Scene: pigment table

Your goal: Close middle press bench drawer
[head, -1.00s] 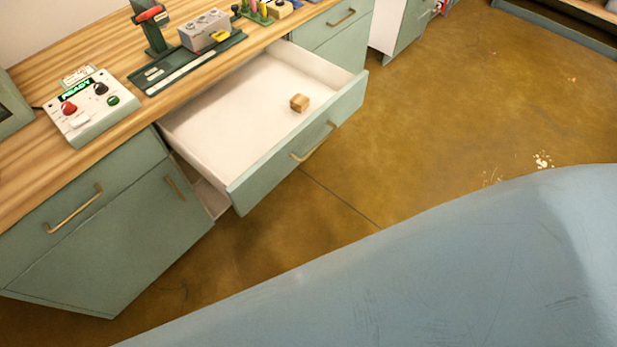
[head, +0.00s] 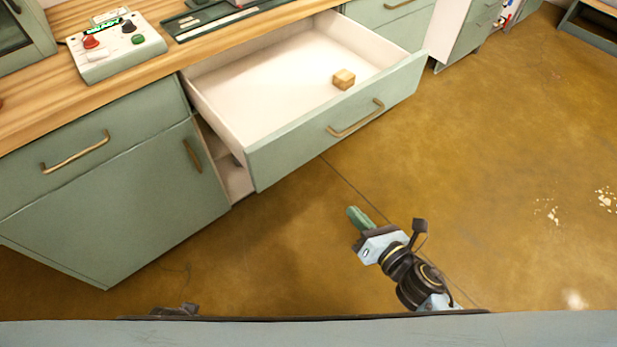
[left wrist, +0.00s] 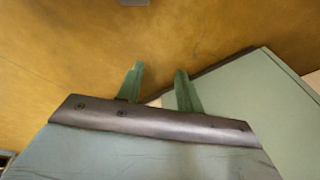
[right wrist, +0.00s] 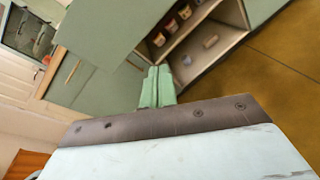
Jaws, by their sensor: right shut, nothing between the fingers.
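The middle press bench drawer (head: 285,143) is pulled well out, with its pale inside showing in the head view. Its front carries a brass bar handle (head: 357,118). A small wooden block (head: 343,79) lies inside near the front. My right gripper (head: 358,217) is shut and empty, over the floor in front of the drawer and apart from it. Its fingers press together in the right wrist view (right wrist: 157,87). My left gripper (left wrist: 158,85) is open and empty in the left wrist view, with a green panel close to its right.
A left drawer (head: 75,150) and a cabinet door below it flank the open drawer. A control box (head: 115,48) stands on the wooden bench top (head: 35,105). The right wrist view shows an open compartment (right wrist: 217,50) with several small jars. The floor ahead is clear.

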